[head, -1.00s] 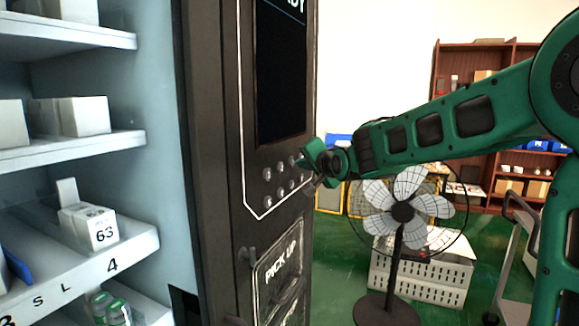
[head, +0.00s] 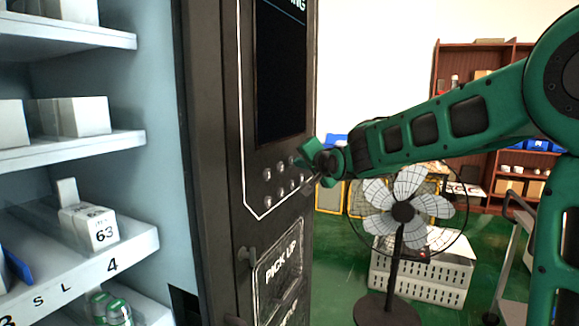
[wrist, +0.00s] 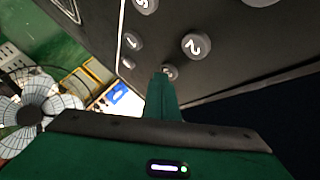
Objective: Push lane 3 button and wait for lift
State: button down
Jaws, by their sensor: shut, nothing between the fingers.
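The black vending machine's button panel (head: 281,180) carries rows of small round grey buttons. In the wrist view I see button 1 (wrist: 132,41), button 2 (wrist: 196,45) and the lane 3 button (wrist: 170,70). My gripper (wrist: 163,78) is shut and empty, with its narrow green tip over the lower part of the lane 3 button. In the head view my gripper (head: 307,150) is at the right edge of the panel, beside the upper buttons. I cannot tell whether the tip touches the button. The screen (head: 281,80) above has cut-off text ending in "NG".
Lit shelves (head: 75,243) with white boxes stand at the left, one box marked 63 (head: 103,232). A pick-up flap (head: 280,270) is below the buttons. A standing fan (head: 402,211) and a white crate (head: 430,284) are on the green floor at the right.

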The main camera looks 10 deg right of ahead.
jog(key=shift+s+d, duration=0.5)
jog(key=shift+d, duration=0.15)
jog(key=s+d, duration=0.1)
jog(key=d, duration=0.1)
jog(key=s+d, duration=0.2)
dwell(0.7)
dwell(0.4)
